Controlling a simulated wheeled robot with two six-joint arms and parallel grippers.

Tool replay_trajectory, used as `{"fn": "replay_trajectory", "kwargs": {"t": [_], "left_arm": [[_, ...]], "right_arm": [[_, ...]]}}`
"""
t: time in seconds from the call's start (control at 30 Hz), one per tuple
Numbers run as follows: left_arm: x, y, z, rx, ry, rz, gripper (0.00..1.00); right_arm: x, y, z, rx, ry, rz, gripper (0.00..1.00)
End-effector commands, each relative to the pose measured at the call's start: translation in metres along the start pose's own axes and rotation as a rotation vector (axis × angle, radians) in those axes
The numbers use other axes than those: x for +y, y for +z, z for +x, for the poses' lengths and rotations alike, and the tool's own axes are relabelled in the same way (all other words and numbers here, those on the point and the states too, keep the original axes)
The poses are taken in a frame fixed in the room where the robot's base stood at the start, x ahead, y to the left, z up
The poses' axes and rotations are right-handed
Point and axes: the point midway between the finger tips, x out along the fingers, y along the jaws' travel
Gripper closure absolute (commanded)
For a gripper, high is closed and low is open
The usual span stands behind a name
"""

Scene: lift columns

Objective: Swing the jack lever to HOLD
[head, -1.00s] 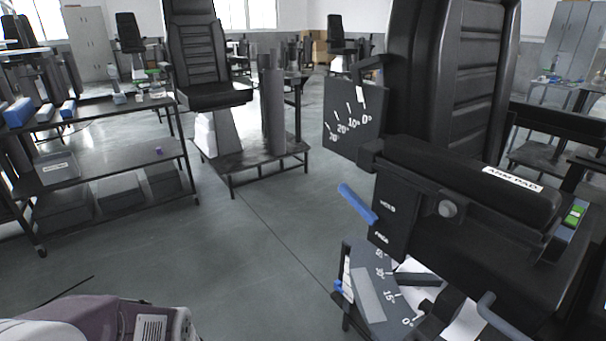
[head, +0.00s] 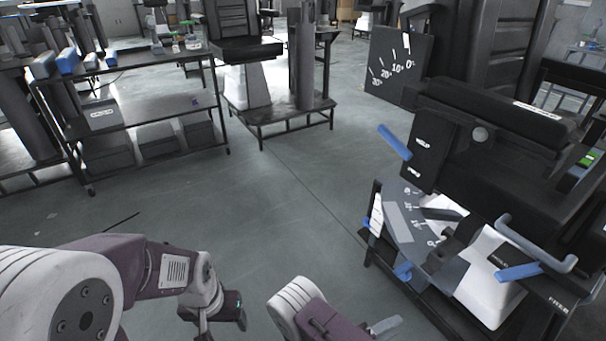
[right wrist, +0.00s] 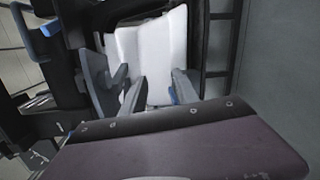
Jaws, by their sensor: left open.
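One blue-handled lever (head: 394,142) projects left from a black plate (head: 430,155) marked HOLD above and FREE below, under the arm pad. A second blue-handled lever (head: 518,272) sits lower, beside the white column cover (head: 490,300), with a FREE label to its right and another, unreadable label nearby. I cannot tell which one is the jack lever. My left gripper (head: 215,322) is open, low in the head view, far left of both levers. My right gripper (right wrist: 158,92) shows grey fingers apart in the right wrist view, in front of a white surface (right wrist: 150,50), with nothing visibly between them.
A grey bent bar (head: 540,250) stands out above the lower lever. Angle scales (head: 398,65) and (head: 400,215) flank the seat unit. A shelf rack (head: 130,125) and another seat on a stand (head: 290,112) are further left. The floor between is clear.

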Motion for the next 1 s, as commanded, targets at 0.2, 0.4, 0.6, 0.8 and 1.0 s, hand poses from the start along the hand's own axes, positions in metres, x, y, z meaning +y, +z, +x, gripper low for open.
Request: {"fn": "replay_trajectory", "kwargs": {"t": [0.2, 0.4, 0.6, 0.8, 1.0], "left_arm": [[0.0, 0.0, 0.0, 0.0, 0.0, 0.0, 0.3], [0.0, 0.0, 0.0, 0.0, 0.0, 0.0, 0.3], [0.0, 0.0, 0.0, 0.0, 0.0, 0.0, 0.3], [0.0, 0.0, 0.0, 0.0, 0.0, 0.0, 0.3], [0.001, -0.004, -0.041, -0.001, 0.0, 0.0, 0.3]], "right_arm": [[0.029, 0.045, -0.003, -0.326, -0.265, -0.057, 0.64], [0.054, 0.088, -0.044, -0.571, -0.814, -0.008, 0.64], [0.082, 0.078, -0.086, -0.48, -1.268, 0.217, 0.64], [0.119, 0.053, -0.095, -0.271, -1.443, 0.47, 0.64], [0.182, 0.049, -0.096, -0.14, -1.467, 0.603, 0.64]]}}
